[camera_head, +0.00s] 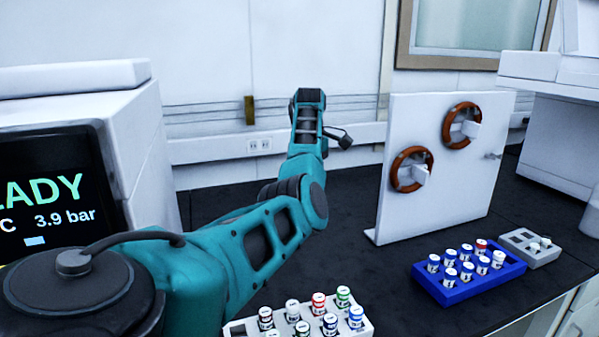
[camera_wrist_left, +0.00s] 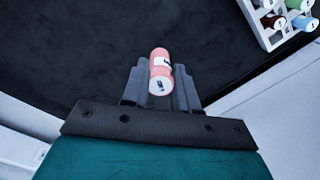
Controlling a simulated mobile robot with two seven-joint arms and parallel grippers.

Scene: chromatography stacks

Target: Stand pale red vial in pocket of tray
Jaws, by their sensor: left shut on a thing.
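In the left wrist view my left gripper (camera_wrist_left: 160,80) is shut on the pale red vial (camera_wrist_left: 160,62), which has a white label and a pale cap end and lies between the two grey fingers. Dark bench top shows beyond it. In the head view my left arm reaches over the bench, but its fingers and the held vial are hidden. A white tray (camera_head: 290,331) with several vials stands at the front edge of the head view. A blue tray (camera_head: 455,292) with several vials stands at the right. A small grey tray (camera_head: 541,260) with pockets stands beyond it. My right gripper is not in view.
A white upright panel (camera_head: 440,205) with two brown-red rings stands on the bench (camera_head: 390,285) right of my arm. A white instrument with a screen (camera_head: 55,205) stands at the left. The bench between the white and blue trays is clear.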

